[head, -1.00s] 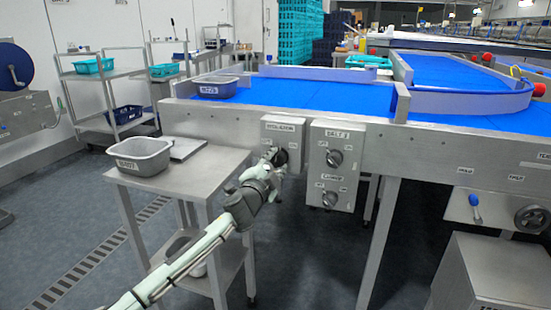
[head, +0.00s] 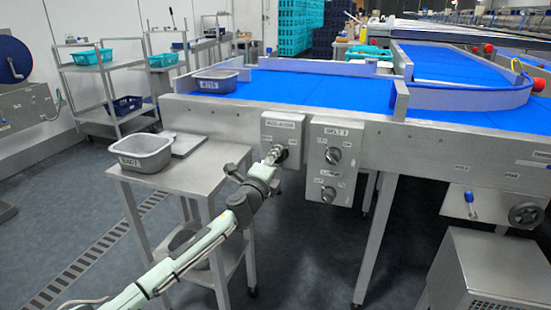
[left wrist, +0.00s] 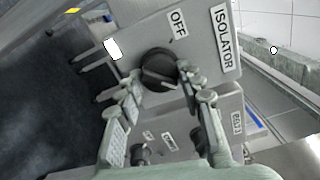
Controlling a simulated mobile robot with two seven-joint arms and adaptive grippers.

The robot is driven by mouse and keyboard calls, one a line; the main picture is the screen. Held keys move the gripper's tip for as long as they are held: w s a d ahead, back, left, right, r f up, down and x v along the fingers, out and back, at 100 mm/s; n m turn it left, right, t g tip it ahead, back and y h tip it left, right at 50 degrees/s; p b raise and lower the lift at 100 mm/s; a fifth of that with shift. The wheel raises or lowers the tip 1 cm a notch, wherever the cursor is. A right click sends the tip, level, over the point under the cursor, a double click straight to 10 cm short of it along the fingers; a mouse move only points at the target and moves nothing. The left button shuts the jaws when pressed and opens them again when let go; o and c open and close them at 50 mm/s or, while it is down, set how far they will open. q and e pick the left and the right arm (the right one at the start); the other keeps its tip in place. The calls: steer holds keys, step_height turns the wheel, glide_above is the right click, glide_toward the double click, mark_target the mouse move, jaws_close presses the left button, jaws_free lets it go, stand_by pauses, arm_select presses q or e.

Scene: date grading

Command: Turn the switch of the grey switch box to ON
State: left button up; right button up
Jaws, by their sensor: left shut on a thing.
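The grey switch box (head: 281,126) labelled ISOLATOR is on the front side of the conveyor frame. In the left wrist view its face (left wrist: 200,60) shows the labels OFF and ISOLATOR, a bright white patch and a round black switch knob (left wrist: 158,66). My left gripper (head: 275,156) is at this knob. In the left wrist view the left gripper (left wrist: 160,84) has one finger on each side of the knob and is shut on it. The fingertips hide part of the knob's edges, and I cannot tell its exact setting. My right gripper is not in view.
A second grey box (head: 333,160) with two knobs is close on the right. A steel side table (head: 200,178) with a grey tub (head: 145,152) stands left of the arm. The blue conveyor belt (head: 310,88) lies above and behind the boxes.

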arm_select(q)
steer(key=shift+f, duration=0.1)
stand_by(0.4)
steer(key=o, duration=1.2)
steer(key=shift+c, duration=0.2)
steer(key=v, duration=1.2)
